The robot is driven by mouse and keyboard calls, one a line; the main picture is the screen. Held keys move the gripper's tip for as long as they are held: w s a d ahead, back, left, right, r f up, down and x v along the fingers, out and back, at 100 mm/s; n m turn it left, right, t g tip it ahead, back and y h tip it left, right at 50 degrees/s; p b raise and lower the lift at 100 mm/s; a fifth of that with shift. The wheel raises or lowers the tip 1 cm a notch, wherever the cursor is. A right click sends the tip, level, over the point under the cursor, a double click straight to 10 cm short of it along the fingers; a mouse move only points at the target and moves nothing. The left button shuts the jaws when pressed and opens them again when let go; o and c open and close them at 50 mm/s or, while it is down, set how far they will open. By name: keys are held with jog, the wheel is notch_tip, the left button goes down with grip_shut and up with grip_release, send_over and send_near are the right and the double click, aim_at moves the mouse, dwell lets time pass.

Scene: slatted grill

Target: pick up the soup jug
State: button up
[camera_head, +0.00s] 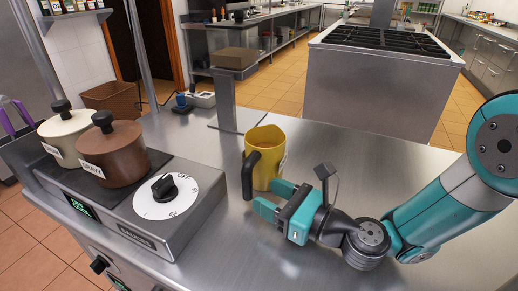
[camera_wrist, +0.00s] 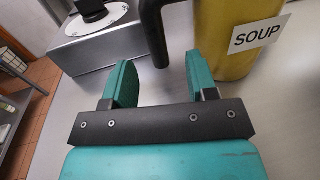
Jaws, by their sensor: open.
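The soup jug (camera_head: 266,152) is yellow with a black handle and stands upright on the steel counter (camera_head: 330,165). In the wrist view the jug (camera_wrist: 229,32) shows a white label reading SOUP, and its black handle (camera_wrist: 156,35) hangs ahead of my gripper. My gripper (camera_head: 272,198) is teal, open and empty, just in front of the jug on the near side. In the wrist view the handle's lower end lies between the two fingertips of my gripper (camera_wrist: 158,72), slightly beyond them. I cannot tell whether the right finger touches the jug.
A warmer (camera_head: 205,220) with a dial stands left of the jug, carrying a brown pot (camera_head: 122,160) labelled GRAVY and a cream pot (camera_head: 66,134). A steel post (camera_head: 226,100) rises behind the jug. The counter to the right of the jug is clear. A slatted grill (camera_head: 385,39) stands farther back.

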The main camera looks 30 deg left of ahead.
aim_at(251, 188)
jog(key=a, duration=0.2)
jog(key=shift+a, duration=0.3)
jog(key=a+p, duration=0.1)
jog(key=a, duration=0.3)
jog(key=shift+w+a+r+p, duration=0.1)
jog(key=shift+a+r+p, duration=0.15)
jog(key=shift+p, duration=0.15)
jog(key=shift+a+f, duration=0.15)
jog(key=shift+a, duration=0.15)
jog(key=shift+c, duration=0.5)
grip_shut()
jog(key=shift+w, duration=0.1)
